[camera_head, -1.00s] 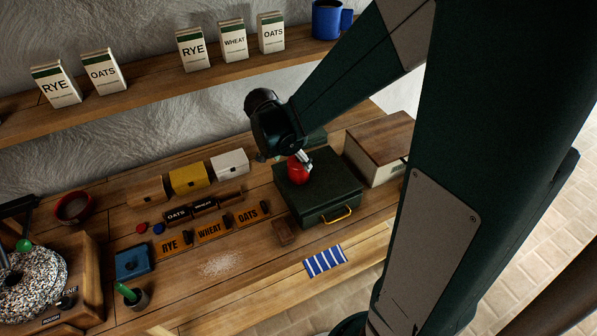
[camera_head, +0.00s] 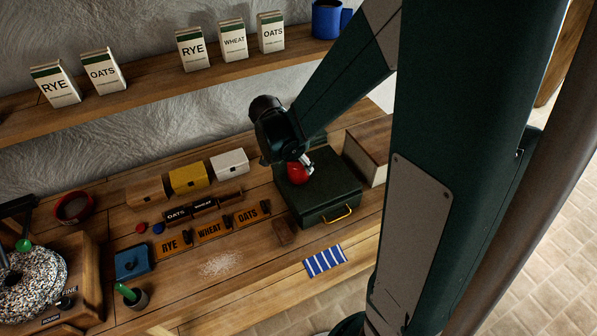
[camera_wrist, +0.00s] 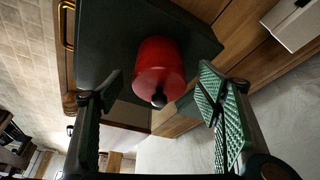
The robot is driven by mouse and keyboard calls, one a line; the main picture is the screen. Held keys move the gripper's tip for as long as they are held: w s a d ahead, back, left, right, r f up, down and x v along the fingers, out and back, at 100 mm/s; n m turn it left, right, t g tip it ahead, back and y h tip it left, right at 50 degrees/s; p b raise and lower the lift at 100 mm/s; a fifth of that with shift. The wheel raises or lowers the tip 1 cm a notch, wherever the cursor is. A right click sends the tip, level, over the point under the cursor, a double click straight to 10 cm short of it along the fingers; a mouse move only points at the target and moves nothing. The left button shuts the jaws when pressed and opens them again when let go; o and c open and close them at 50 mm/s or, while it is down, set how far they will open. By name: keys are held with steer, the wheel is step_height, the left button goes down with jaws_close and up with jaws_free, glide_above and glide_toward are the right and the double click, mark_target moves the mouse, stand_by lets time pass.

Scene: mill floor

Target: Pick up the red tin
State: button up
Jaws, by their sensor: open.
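The red tin (camera_head: 297,173) stands on top of the dark green metal box (camera_head: 335,192), partly hidden by my gripper in the head view. In the wrist view the red tin (camera_wrist: 159,66) shows its red body and a dark round knob. My gripper (camera_head: 303,163) is at the tin in the head view. In the wrist view my gripper (camera_wrist: 162,88) is open, one finger to the left and one to the right of the tin. Gaps show on both sides, so the fingers do not appear to touch it.
A wooden-lidded box (camera_head: 366,147) stands right of the green box. Yellow (camera_head: 189,178) and white (camera_head: 229,162) boxes stand to its left. Name plates (camera_head: 213,229) and a striped blue cloth (camera_head: 325,261) lie in front. A shelf (camera_head: 150,88) with cartons runs above.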

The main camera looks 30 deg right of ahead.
steer(key=shift+x, duration=2.3)
steer(key=shift+c, duration=0.4)
steer(key=shift+r, duration=0.1)
steer(key=c, duration=1)
